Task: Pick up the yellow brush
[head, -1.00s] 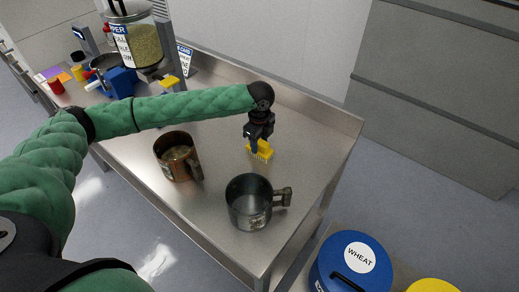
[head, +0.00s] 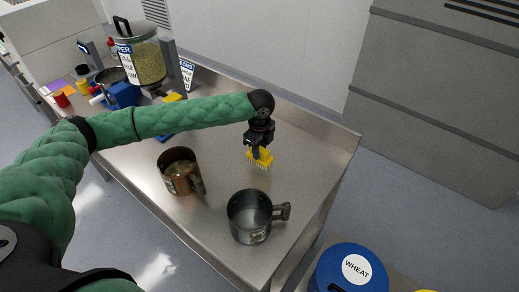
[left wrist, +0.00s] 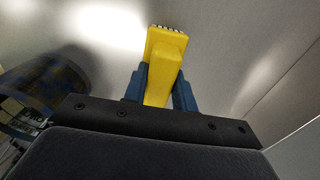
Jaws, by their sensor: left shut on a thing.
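The yellow brush (head: 262,158) is at the right part of the steel table in the head view, with its bristles pointing down. My left gripper (head: 254,147) is above it, shut on its handle. In the left wrist view the brush (left wrist: 164,62) sits between the two blue fingers of the left gripper (left wrist: 160,88), with its bristle end beyond the fingertips. I cannot tell whether the bristles touch the table. My right gripper is in neither view.
A copper mug (head: 180,172) and a grey metal mug (head: 250,214) stand on the steel table (head: 222,160) in front of the brush. A grain-filled glass vessel (head: 143,58) stands at the back left. A blue WHEAT drum (head: 340,277) is beyond the table's right edge.

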